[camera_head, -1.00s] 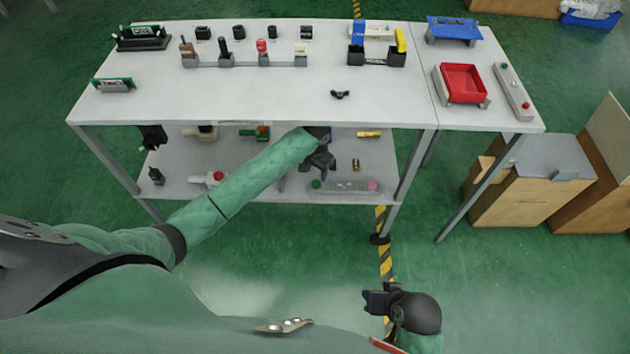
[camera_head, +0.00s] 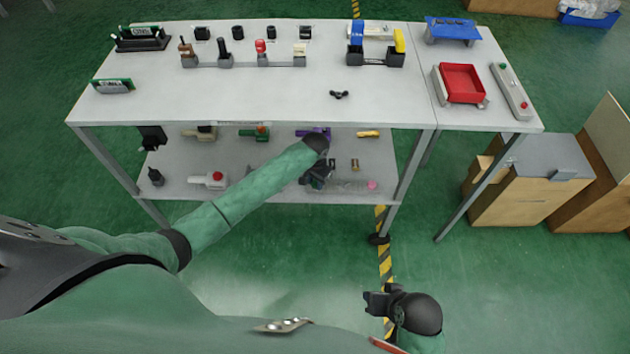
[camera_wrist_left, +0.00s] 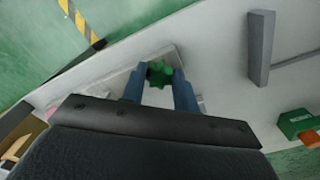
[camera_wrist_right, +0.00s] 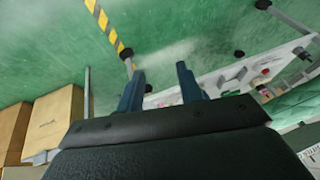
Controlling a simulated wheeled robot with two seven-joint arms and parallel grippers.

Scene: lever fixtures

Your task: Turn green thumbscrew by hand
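The green thumbscrew (camera_wrist_left: 160,73) is a small star-shaped knob on a pale grey fixture (camera_head: 350,187) on the lower shelf. In the head view my left gripper (camera_head: 318,184) hides it. In the left wrist view the left gripper's fingertips (camera_wrist_left: 160,78) stand on either side of the knob, with little or no gap; whether they press on it I cannot tell. A pink knob (camera_head: 372,184) sits at the fixture's other end. My right gripper (camera_wrist_right: 161,75) is open and empty over the floor, away from the table; it also shows in the head view (camera_head: 372,302).
The upper tabletop (camera_head: 200,100) is close above my left forearm. A purple-handled part (camera_head: 314,132), a small brass part (camera_head: 355,165) and a yellow part (camera_head: 368,133) lie nearby on the shelf. A table leg (camera_head: 402,185) stands to the right.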

